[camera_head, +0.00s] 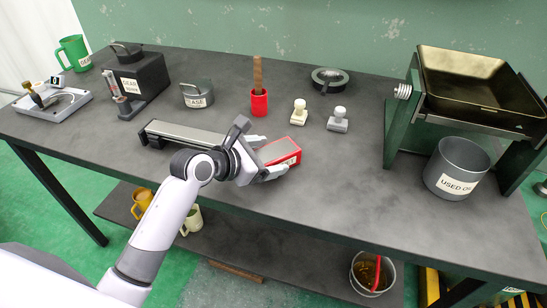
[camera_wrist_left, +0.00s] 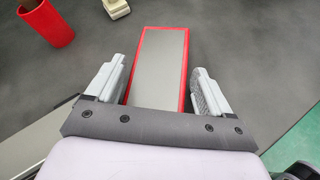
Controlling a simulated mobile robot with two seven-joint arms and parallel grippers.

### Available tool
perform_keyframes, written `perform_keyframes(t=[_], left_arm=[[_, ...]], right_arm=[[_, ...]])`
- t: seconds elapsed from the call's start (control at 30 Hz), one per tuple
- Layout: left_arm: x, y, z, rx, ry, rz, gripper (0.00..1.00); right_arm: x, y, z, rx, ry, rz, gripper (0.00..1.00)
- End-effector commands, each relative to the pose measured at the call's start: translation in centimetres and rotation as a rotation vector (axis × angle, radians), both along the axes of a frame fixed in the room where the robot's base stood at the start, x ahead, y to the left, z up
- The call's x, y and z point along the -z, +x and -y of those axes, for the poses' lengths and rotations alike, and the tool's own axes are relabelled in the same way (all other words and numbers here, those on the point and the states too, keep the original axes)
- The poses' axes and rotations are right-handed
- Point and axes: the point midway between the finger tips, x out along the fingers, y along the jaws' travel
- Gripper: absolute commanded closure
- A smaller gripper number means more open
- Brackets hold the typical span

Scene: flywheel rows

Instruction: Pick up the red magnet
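The red magnet (camera_head: 284,151) is a red block with a grey top face and a white label on its front side, lying on the dark table. My left gripper (camera_head: 266,157) is at it, with one finger on either side. In the left wrist view the magnet (camera_wrist_left: 160,65) lies lengthwise between the two spread fingers of the left gripper (camera_wrist_left: 157,85), and gaps show between the fingers and its sides. Its near end is hidden behind the gripper body. My right gripper is not in view.
A long grey-topped bar (camera_head: 185,134) lies left of the magnet. Behind stand a red cup (camera_head: 259,103) with a brown stick and two small stamp-like blocks (camera_head: 299,113) (camera_head: 338,121). A used oil pot (camera_head: 456,167) stands at right. The table's front right is clear.

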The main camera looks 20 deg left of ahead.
Motion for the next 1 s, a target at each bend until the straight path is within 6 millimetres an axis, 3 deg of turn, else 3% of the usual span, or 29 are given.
perform_keyframes(t=[0.03, 0.13, 0.47, 0.63, 0.9, 1.0], left_arm=[[0.0, 0.0, 0.0, 0.000, 0.000, 0.000, 0.36], [0.0, 0.0, 0.0, 0.001, 0.000, -0.001, 0.68], [0.0, 0.0, 0.0, 0.000, 0.001, -0.002, 0.69], [-0.7, -0.1, 0.0, 0.001, 0.001, -0.004, 0.69], [-3.3, 0.0, 0.0, -0.001, 0.000, -0.001, 0.69], [-6.1, 0.0, 0.0, 0.000, -0.003, 0.005, 0.69]], right_arm=[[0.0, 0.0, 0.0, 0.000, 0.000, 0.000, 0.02], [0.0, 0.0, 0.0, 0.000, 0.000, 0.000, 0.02], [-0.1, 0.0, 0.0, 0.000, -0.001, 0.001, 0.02], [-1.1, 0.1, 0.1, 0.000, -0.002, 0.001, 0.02], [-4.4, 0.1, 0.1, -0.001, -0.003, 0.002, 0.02], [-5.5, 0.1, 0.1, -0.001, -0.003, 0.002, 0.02]])
